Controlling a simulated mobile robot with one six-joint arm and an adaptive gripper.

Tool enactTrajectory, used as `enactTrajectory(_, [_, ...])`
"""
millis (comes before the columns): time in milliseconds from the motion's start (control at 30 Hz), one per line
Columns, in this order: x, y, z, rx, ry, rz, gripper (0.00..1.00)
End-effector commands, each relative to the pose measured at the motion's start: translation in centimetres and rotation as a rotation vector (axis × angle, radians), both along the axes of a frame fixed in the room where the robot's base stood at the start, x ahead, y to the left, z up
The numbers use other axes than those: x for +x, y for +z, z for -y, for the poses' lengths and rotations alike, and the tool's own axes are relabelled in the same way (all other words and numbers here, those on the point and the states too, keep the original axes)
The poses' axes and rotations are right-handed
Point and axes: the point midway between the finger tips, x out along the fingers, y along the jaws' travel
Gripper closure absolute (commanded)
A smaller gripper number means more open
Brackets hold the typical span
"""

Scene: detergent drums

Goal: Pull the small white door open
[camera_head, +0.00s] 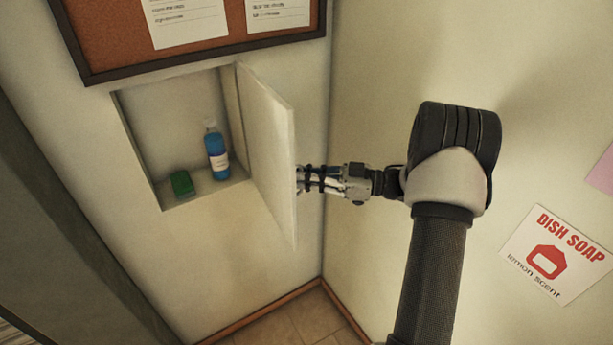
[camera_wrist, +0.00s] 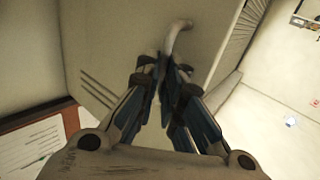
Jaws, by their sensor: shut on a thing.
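The small white door (camera_head: 267,150) stands swung well out from a wall recess, hinged at the recess's right side.
The open recess (camera_head: 165,115) holds a blue bottle (camera_head: 217,155) and a green block (camera_head: 181,184). A framed cork board (camera_head: 110,35) hangs above it. A dish soap sign (camera_head: 556,254) is on the right wall. The wall corner is close behind the door.

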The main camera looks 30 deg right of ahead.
Motion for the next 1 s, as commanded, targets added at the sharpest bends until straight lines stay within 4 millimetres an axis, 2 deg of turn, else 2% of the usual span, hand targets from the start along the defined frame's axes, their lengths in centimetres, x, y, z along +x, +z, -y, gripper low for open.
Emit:
enactTrajectory(33, [0.67, 0.55, 0.21, -0.001, -0.017, 0.01, 1.0])
enactTrajectory(467, [0.74, 0.53, 0.17, -0.003, -0.018, 0.011, 1.0])
enactTrajectory(500, [0.74, 0.53, 0.17, -0.003, -0.018, 0.011, 0.92])
enactTrajectory(800, [0.6, 0.37, 0.21, -0.001, -0.018, 0.009, 0.72])
enactTrajectory(1000, [0.48, 0.31, 0.22, 0.001, -0.017, 0.009, 0.72])
